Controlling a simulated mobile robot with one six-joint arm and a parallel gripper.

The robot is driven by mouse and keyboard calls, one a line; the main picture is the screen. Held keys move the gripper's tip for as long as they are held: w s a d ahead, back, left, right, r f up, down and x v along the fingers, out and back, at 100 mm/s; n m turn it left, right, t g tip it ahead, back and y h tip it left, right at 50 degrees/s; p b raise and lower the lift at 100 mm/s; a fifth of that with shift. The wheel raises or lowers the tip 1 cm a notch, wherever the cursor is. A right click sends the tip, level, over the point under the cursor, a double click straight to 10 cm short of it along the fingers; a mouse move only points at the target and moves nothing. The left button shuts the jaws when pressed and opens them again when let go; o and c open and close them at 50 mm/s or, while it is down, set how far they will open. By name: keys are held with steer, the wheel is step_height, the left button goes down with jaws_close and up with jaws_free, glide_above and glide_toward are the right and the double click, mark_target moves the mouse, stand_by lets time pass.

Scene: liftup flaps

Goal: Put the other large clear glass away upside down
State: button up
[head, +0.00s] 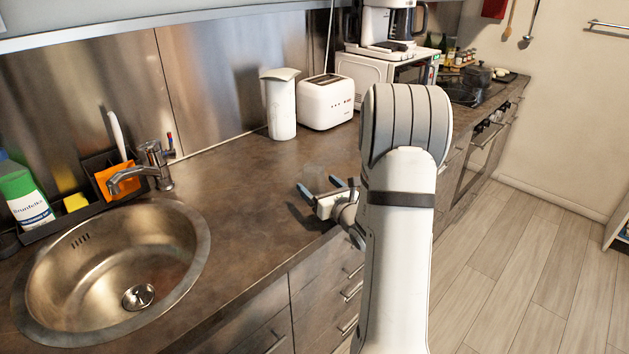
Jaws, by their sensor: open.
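A clear glass (314,177) stands on the brown counter, faint and see-through against the surface. I cannot tell from this view whether it is upright or upside down. My gripper (321,186) is open, low over the counter near its front edge, with its blue-tipped fingers spread toward the glass. The glass shows between and just beyond the fingertips. I cannot tell whether they touch it. My arm hides part of the counter to the right.
A round metal sink (190,245) with a tap (153,165) is at the left. The counter between sink and gripper is clear.

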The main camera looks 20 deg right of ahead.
steer(key=w+p, duration=0.1)
steer(key=w, duration=0.5)
steer(key=shift+w, duration=0.1)
steer(key=c, duration=1.2)
